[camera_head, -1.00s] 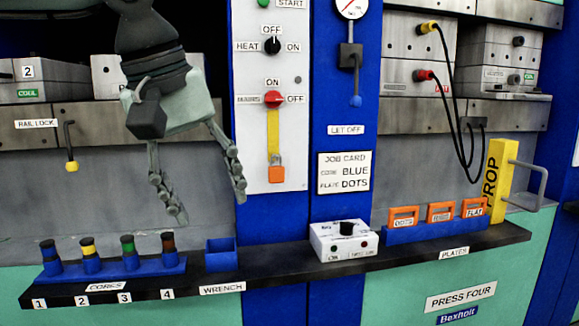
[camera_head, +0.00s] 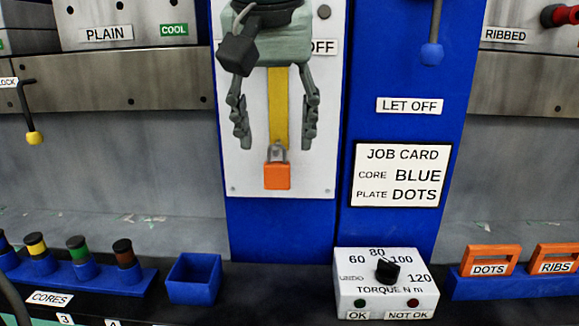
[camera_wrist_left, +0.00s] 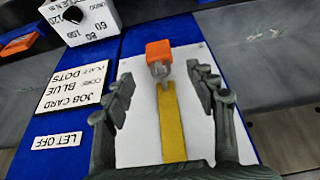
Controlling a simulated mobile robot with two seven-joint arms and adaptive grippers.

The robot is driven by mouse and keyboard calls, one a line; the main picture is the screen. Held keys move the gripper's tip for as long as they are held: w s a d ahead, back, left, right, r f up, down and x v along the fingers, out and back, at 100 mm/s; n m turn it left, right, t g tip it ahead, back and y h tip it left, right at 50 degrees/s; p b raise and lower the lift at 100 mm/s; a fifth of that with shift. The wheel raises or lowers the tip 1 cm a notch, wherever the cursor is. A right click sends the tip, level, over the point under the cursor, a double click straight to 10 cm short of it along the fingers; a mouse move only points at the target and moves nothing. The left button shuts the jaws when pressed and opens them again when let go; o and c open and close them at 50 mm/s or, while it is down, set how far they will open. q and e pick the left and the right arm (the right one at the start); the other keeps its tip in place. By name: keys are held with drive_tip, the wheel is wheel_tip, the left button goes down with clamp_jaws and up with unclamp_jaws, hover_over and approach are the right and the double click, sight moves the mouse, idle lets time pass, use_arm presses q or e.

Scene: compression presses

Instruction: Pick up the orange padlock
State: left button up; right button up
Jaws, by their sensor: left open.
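The orange padlock (camera_head: 277,175) hangs by its grey shackle at the lower end of a yellow strap (camera_head: 278,105) on the white panel. My left gripper (camera_head: 273,140) is open and empty in front of the panel, its two fingers pointing down on either side of the strap. The padlock body is just below the fingertips and apart from them. In the left wrist view the padlock (camera_wrist_left: 159,51) is beyond the fingertips of the left gripper (camera_wrist_left: 164,85), between their lines. My right gripper is not in view.
A shelf below holds a row of cores (camera_head: 80,245), an empty blue holder (camera_head: 194,278), a white torque box (camera_head: 386,284) and orange plates (camera_head: 490,260). A job card (camera_head: 401,175) is to the right. A yellow-tipped rail lock lever (camera_head: 33,137) is at left.

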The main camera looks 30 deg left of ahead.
sight(277, 161)
use_arm(q)
drive_tip(key=x, duration=0.6)
drive_tip(key=shift+f, duration=0.35)
drive_tip(key=c, duration=1.2)
drive_tip(key=shift+r, duration=0.1)
drive_tip(key=shift+c, duration=0.4)
drive_tip(key=shift+w+r, duration=0.1)
